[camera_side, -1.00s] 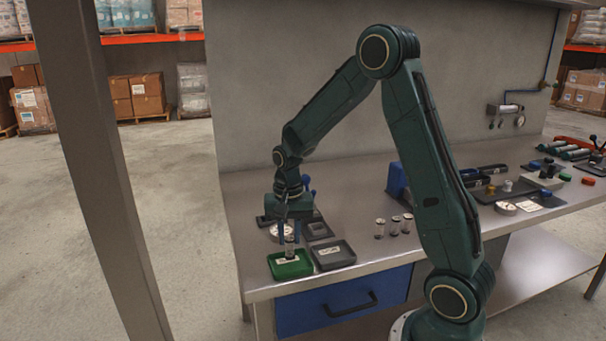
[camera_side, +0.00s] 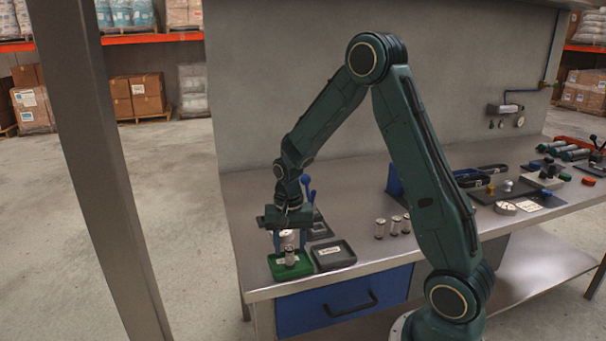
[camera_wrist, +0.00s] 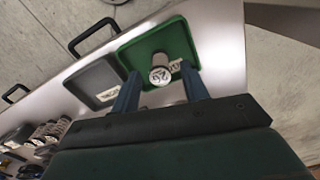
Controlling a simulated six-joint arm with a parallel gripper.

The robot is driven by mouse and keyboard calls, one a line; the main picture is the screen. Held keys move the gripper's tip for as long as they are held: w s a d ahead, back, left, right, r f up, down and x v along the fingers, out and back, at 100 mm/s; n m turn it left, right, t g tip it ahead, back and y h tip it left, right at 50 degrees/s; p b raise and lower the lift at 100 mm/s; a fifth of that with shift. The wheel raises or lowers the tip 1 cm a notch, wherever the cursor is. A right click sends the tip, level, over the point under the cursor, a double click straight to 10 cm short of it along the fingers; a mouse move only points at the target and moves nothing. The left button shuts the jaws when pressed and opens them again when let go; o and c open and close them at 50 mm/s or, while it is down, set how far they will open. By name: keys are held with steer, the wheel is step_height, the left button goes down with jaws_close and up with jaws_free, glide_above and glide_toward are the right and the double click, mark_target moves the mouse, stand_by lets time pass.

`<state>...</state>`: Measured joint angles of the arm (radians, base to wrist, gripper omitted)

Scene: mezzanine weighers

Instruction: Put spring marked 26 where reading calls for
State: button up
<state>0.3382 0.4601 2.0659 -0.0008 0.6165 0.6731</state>
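The spring marked 26 (camera_wrist: 160,73) is a small pale cylinder standing in the green tray (camera_wrist: 181,38), its number on the top face. In the side view the spring (camera_side: 291,257) stands upright behind the label of the green tray (camera_side: 274,270). My gripper (camera_side: 289,243) is above it, open and empty. In the wrist view the two blue fingers of my gripper (camera_wrist: 159,72) are spread, with the spring between and beyond their tips. A round weigher reading is partly hidden behind my gripper.
A grey tray (camera_side: 345,262) with a label stands right of the green one. Several similar cylinders, one of them a spring (camera_side: 380,229), stand farther right. A lever with a blue knob is just behind my gripper. The bench front edge is close to the trays.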

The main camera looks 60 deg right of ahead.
mark_target(290, 250)
steer(key=shift+r, duration=0.1)
step_height(290, 250, up, 12)
stand_by(0.8)
steer(key=shift+r, duration=0.15)
stand_by(0.3)
steer(key=s+a+r+n+t, duration=0.2)
steer(key=s+a+r+n, duration=0.2)
steer(key=s, duration=0.5)
steer(key=s+a+r+n+t, duration=0.3)
steer(key=s+a+r+n, duration=0.1)
steer(key=s+a+n, duration=0.3)
steer(key=shift+s+a+r+n+t, duration=0.15)
steer(key=shift+s+a+n+t, duration=0.15)
steer(key=shift+s+a, duration=1.05)
steer(key=shift+s+d, duration=0.25)
steer(key=shift+d, duration=0.1)
